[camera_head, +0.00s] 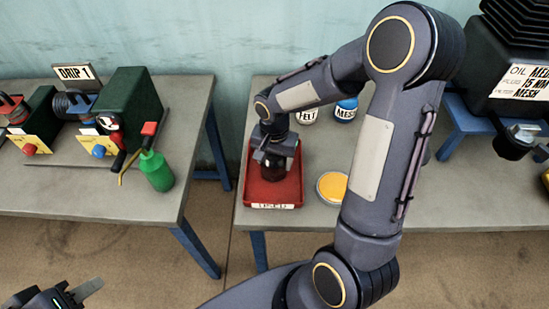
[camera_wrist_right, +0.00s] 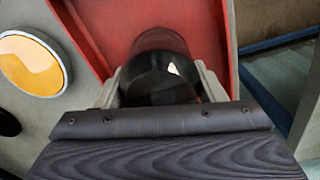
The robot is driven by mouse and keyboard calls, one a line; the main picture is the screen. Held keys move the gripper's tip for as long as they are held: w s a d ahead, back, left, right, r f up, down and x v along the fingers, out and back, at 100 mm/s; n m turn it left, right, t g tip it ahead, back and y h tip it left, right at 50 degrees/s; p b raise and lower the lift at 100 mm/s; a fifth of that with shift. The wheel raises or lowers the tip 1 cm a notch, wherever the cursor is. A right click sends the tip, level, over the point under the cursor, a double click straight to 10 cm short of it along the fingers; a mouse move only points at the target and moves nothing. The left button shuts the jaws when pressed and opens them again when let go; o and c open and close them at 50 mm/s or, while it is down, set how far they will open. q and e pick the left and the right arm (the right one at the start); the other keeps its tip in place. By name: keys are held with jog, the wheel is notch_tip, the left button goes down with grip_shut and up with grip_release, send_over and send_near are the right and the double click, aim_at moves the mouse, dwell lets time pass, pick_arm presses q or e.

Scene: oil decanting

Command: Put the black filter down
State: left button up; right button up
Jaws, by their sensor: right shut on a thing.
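The black filter (camera_head: 273,167) is in the red tray (camera_head: 291,190) labelled "USED" on the right-hand table. My right gripper (camera_head: 274,155) reaches down over the tray and is shut on the filter. In the right wrist view the dark round filter (camera_wrist_right: 160,80) sits between the two pale fingers, with the red tray (camera_wrist_right: 110,25) around it. Whether the filter's bottom touches the tray floor I cannot tell. My left gripper (camera_head: 75,295) is at the bottom left, away from the tables, with a finger showing; its opening is cut off by the frame.
A yellow-filled round dish (camera_head: 332,186) lies right of the tray. Containers labelled "FELT" (camera_head: 307,116) and "MESS"-like (camera_head: 346,109) stand behind. A dark oil machine (camera_head: 510,80) is far right. The left table holds green machines (camera_head: 128,105) and a green bottle (camera_head: 157,171).

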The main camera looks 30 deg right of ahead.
jog(key=shift+f, duration=0.2)
jog(key=o, duration=1.2)
jog(key=shift+r, duration=0.1)
notch_tip(320, 180, up, 12)
jog(key=shift+s+r, duration=0.1)
jog(key=shift+s+a+r+n+t+y, duration=0.6)
jog(key=shift+s+n+t, duration=0.5)
jog(key=shift+s, duration=1.75)
jog(key=shift+s+a+r+n+t+y, duration=0.65)
jog(key=shift+s+n, duration=0.8)
jog(key=shift+s, duration=1.4)
jog(key=shift+s+a+r+n+t+y, duration=0.3)
jog(key=shift+s+a+n+t+y, duration=0.6)
jog(key=shift+s, duration=1.95)
jog(key=shift+a+n+h, duration=0.1)
jog(key=shift+n+h, duration=0.15)
jog(key=shift+n, duration=0.1)
